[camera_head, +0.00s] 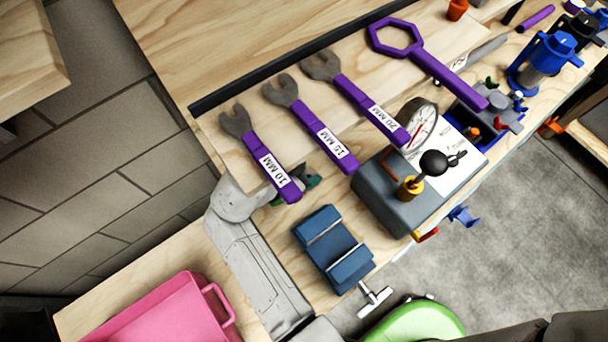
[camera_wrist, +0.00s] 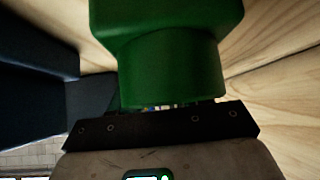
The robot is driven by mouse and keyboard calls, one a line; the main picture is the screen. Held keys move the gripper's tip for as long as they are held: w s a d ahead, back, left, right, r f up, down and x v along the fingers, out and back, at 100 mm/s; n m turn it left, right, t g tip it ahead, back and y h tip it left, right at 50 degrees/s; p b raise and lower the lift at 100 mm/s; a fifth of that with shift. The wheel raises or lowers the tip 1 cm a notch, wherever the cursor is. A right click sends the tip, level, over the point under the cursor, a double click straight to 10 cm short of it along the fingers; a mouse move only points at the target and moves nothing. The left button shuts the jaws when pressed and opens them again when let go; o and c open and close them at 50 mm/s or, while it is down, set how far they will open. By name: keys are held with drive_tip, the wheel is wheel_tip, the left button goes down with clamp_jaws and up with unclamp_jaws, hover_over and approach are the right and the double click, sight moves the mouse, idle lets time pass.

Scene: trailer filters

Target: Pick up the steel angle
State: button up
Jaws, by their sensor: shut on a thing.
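My gripper (camera_wrist: 160,126) fills the bottom of the wrist view, its dark front edge close against a large green piece (camera_wrist: 170,65) with a rounded lower end. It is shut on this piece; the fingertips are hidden. In the head view, my pale arm reaches up to the wooden bench, and a little dark green (camera_head: 312,180) shows around the purple handle of the 10 mm wrench (camera_head: 270,172). That handle partly covers my gripper. I cannot make out a steel angle by its shape, nor tell whether the green piece is that thing.
A blue vise (camera_head: 333,248) stands right of my arm. A grey box with a gauge (camera_head: 418,125) stands farther right. The 15 mm wrench (camera_head: 320,135) and 20 mm wrench (camera_head: 365,105) lie beside the first. A pink bin (camera_head: 165,315) is at the lower left.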

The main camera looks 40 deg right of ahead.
wheel_tip(320, 180, up, 2)
drive_tip(key=shift+r, duration=0.1)
drive_tip(key=shift+b, duration=0.45)
drive_tip(key=h+b, duration=0.1)
drive_tip(key=a+h+b, duration=0.1)
drive_tip(key=h, duration=0.1)
drive_tip(key=shift+a, duration=0.1)
wheel_tip(320, 180, up, 6)
drive_tip(key=a, duration=0.2)
drive_tip(key=s+a+r+y+b, duration=0.1)
drive_tip(key=a+b, duration=0.1)
drive_tip(key=a, duration=0.8)
drive_tip(key=s+a+r+y+b, duration=0.1)
drive_tip(key=a+y+b, duration=0.1)
drive_tip(key=a, duration=0.8)
drive_tip(key=shift+s+a+b, duration=0.15)
drive_tip(key=shift+a+b, duration=0.25)
drive_tip(key=shift+b, duration=0.1)
